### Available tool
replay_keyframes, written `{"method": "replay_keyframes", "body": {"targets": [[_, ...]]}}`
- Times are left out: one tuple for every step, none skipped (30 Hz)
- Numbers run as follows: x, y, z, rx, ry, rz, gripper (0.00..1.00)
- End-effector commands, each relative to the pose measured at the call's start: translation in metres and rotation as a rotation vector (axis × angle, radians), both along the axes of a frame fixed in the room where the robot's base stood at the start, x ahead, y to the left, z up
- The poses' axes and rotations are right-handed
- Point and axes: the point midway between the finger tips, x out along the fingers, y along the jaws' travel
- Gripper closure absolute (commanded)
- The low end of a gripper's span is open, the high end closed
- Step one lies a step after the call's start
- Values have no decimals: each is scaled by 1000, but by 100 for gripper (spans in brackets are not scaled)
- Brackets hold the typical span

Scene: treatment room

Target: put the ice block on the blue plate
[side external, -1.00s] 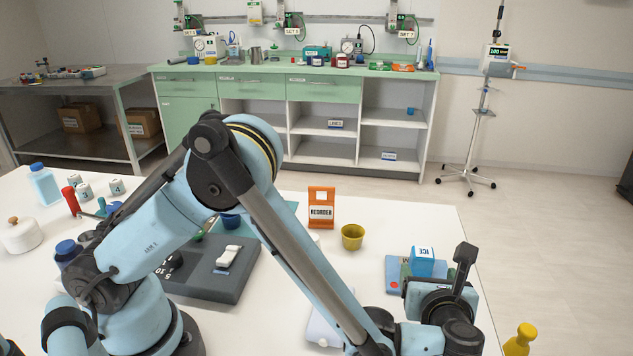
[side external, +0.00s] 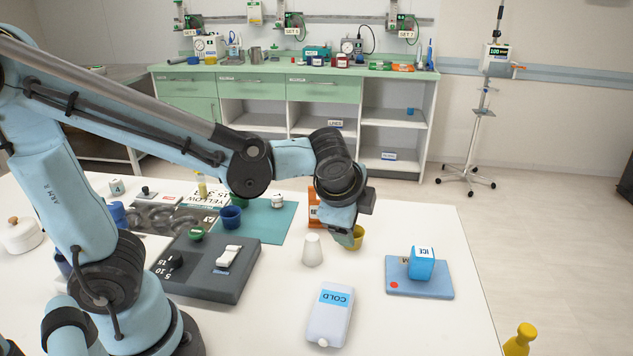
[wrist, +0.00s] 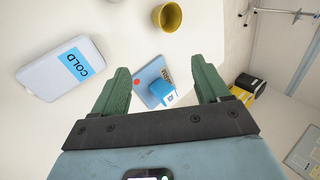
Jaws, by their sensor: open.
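The ice block (side external: 421,263), a blue cube with a white top marked ICE, rests on the blue plate (side external: 436,288) at the right of the table. My gripper (side external: 347,238) is raised to the left of the block, close to the yellow cup in the picture, and is apart from the block. In the wrist view, its two green fingers (wrist: 163,72) are spread with nothing held. The block (wrist: 160,92) and plate (wrist: 150,73) show on the table beyond the gap. A red dot marks the plate's near left corner.
A yellow cup (side external: 357,240) and an orange REORDER stand (side external: 314,212) are near my gripper. A dark grey board (side external: 210,275) is further left. Table around the plate is clear.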

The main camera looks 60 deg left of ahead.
Motion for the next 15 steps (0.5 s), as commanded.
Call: {"method": "replay_keyframes", "body": {"targets": [[-11, 9, 2, -81, -25, 81, 25], [-16, 12, 3, -133, -42, 130, 25], [-23, 16, 5, -204, -63, 196, 25], [-28, 18, 5, -256, -81, 246, 25], [-34, 20, 6, -307, -96, 295, 25], [-40, 23, 7, -377, -118, 363, 25], [-45, 25, 7, -425, -134, 410, 25], [-49, 26, 7, -472, -149, 456, 25], [-54, 28, 8, -532, -167, 516, 25], [-57, 29, 8, -572, -180, 556, 25], [-60, 30, 8, -608, -192, 592, 25], [-64, 30, 8, -653, -207, 636, 25], [-66, 31, 8, -683, -215, 665, 25], [-67, 31, 8, -707, -223, 688, 25], [-69, 32, 8, -736, -232, 715, 25]]}}
